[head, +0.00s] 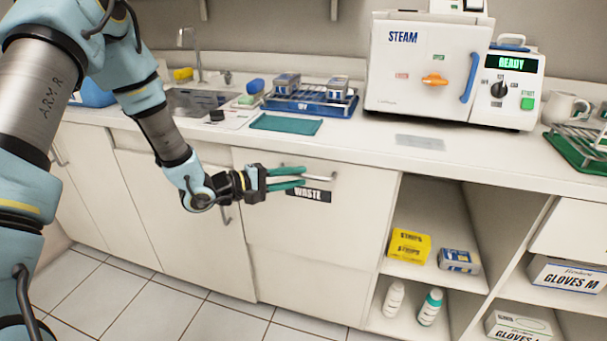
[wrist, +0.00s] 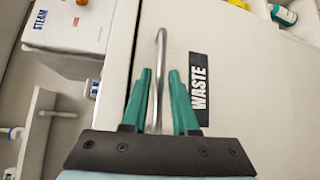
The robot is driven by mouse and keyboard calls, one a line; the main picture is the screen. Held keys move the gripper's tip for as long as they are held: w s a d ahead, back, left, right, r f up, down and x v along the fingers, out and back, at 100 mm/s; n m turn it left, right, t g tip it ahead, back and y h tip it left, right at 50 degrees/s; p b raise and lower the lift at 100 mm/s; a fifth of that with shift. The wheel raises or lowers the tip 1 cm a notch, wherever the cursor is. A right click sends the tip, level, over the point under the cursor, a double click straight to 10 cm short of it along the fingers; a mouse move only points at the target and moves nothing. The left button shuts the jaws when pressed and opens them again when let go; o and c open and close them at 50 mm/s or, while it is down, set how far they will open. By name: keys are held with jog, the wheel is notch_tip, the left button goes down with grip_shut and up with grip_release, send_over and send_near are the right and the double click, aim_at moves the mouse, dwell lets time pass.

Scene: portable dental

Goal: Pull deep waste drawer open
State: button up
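The waste drawer (head: 262,215) is a pale front panel under the counter, marked with a black WASTE label (head: 308,195). It looks flush with the cabinet. Its metal bar handle (head: 322,178) runs level near the top of the panel. My gripper (head: 303,178) reaches the handle from the left with two green fingers. In the wrist view the handle (wrist: 160,70) passes between the fingers (wrist: 161,90), with a gap visible on both sides. The gripper is open around the handle. The label also shows right of the fingers in the wrist view (wrist: 199,82).
A white steam steriliser (head: 425,65) and a blue rack (head: 310,103) with boxes stand on the counter above. The tiled floor (head: 160,305) before the drawer looks clear.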

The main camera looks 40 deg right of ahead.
jog(key=shift+x, duration=1.25)
jog(key=shift+c, duration=0.4)
grip_shut()
